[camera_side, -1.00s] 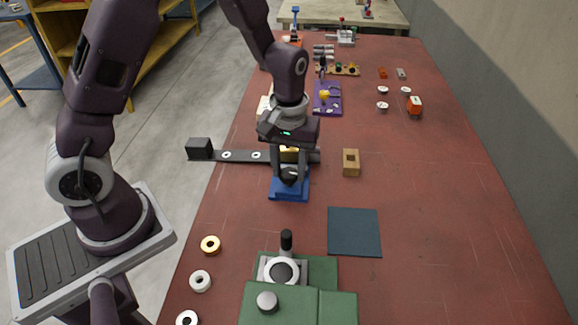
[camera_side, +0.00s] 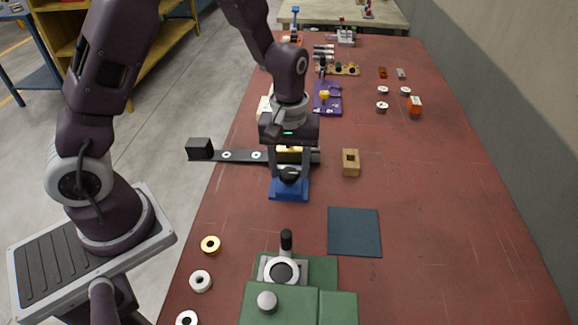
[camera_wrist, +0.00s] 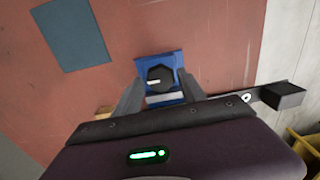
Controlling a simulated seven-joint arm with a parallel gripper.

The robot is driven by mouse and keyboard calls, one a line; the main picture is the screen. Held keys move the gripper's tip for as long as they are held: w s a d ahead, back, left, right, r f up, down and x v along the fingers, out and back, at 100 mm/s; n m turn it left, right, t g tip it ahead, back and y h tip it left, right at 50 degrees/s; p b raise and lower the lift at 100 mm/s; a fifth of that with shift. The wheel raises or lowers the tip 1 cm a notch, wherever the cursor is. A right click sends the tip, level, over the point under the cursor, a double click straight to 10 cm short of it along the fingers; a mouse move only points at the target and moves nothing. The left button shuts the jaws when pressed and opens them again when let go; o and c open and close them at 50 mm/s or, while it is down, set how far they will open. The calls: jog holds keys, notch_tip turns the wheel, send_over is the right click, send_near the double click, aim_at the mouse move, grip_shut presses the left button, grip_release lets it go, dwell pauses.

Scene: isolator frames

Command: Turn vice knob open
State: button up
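The vice is blue (camera_side: 289,190) and stands on the red table, with a black knob (camera_side: 290,174) on its near side. In the wrist view the vice (camera_wrist: 172,60) lies ahead of my gripper, with the dark faceted knob (camera_wrist: 160,78) in its middle. My gripper (camera_wrist: 160,80) is open, with one grey finger on each side of the knob. Small gaps seem to show between fingers and knob; contact cannot be told. In the side view my gripper (camera_side: 289,160) hangs over the vice. A yellow piece (camera_side: 289,150) shows behind the fingers, partly hidden.
A dark rail (camera_side: 238,156) with a black block (camera_side: 199,148) runs left from behind the vice. A wooden block (camera_side: 351,163) stands to the right. A dark blue mat (camera_side: 354,232) and a green fixture (camera_side: 300,305) lie nearer.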

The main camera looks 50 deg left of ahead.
aim_at(289, 173)
jog(key=shift+o, duration=0.7)
notch_tip(289, 173, up, 7)
jog(key=shift+r, duration=0.2)
jog(key=s+r+m+t+h, duration=0.15)
jog(key=s+r+m, duration=0.25)
jog(key=s+r, duration=0.5)
jog(key=s+r+m+t+y, duration=0.1)
jog(key=s+r+m+t, duration=0.3)
jog(key=s, duration=0.6)
jog(key=shift+a+r+m, duration=0.2)
jog(key=shift+r+m, duration=0.2)
jog(key=shift+m, duration=0.2)
jog(key=shift+y, duration=0.25)
